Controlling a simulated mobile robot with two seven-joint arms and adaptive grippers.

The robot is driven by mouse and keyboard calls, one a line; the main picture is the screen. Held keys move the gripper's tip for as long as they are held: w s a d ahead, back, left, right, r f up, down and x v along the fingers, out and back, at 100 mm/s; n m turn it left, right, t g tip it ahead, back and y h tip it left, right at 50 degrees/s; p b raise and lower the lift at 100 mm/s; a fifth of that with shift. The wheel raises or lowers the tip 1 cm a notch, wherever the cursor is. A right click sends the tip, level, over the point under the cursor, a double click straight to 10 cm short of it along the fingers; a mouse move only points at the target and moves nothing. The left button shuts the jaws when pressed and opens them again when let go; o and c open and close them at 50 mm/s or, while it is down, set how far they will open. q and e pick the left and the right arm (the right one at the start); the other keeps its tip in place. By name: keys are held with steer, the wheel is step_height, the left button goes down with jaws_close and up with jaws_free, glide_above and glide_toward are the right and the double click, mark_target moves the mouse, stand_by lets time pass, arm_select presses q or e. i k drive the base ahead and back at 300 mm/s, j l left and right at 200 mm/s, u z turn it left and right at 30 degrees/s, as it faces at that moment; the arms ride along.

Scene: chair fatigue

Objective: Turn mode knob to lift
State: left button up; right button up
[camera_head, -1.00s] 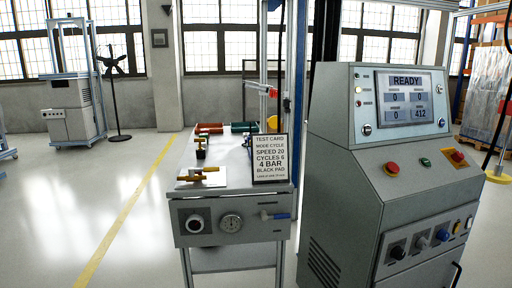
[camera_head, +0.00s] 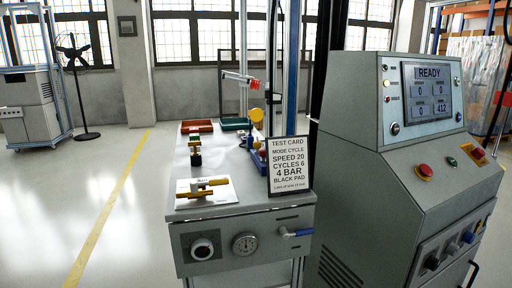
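The control console (camera_head: 400,140) stands on the right, with its screen (camera_head: 427,90) reading READY above several numbers, one of them 412. A test card (camera_head: 289,166) on the bench reads mode cycle, speed 20, cycles 6, 4 bar, black pad. Neither gripper is in view.
The bench (camera_head: 240,215) left of the console carries a red tray (camera_head: 197,126), a green tray (camera_head: 235,124), a yellow-handled tool and a gauge (camera_head: 245,244) on its front. A red button (camera_head: 425,171) sits on the console's slope. Open floor (camera_head: 70,180) lies left.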

mark_target(432, 263)
steer(key=z, duration=1.35)
